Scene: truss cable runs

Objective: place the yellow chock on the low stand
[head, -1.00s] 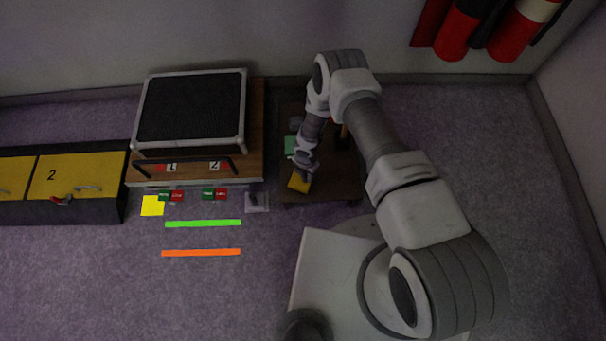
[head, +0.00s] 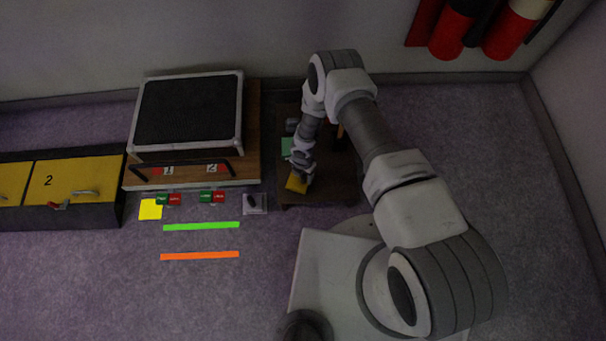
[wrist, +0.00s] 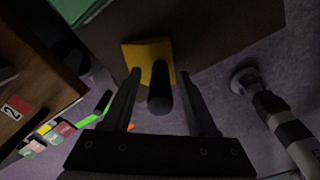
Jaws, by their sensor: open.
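The yellow chock (head: 296,184) lies at the front left edge of a low brown stand (head: 325,188). In the wrist view the chock (wrist: 148,55) is a yellow block with a dark round handle pointing toward my gripper. The brown top (wrist: 215,35) shows behind and around it. My gripper (wrist: 160,82) is open, with one finger on each side of the handle. I cannot tell whether either finger touches it. In the head view my gripper (head: 301,174) is just above the chock and partly hides it.
A green patch (head: 287,147) and a small grey item (head: 292,124) are on the brown top, behind my gripper. A wooden cabinet with a black top (head: 188,110) stands to the left, beside yellow drawers (head: 85,178). Red cylinders (head: 462,30) hang on the back wall. Floor at right is clear.

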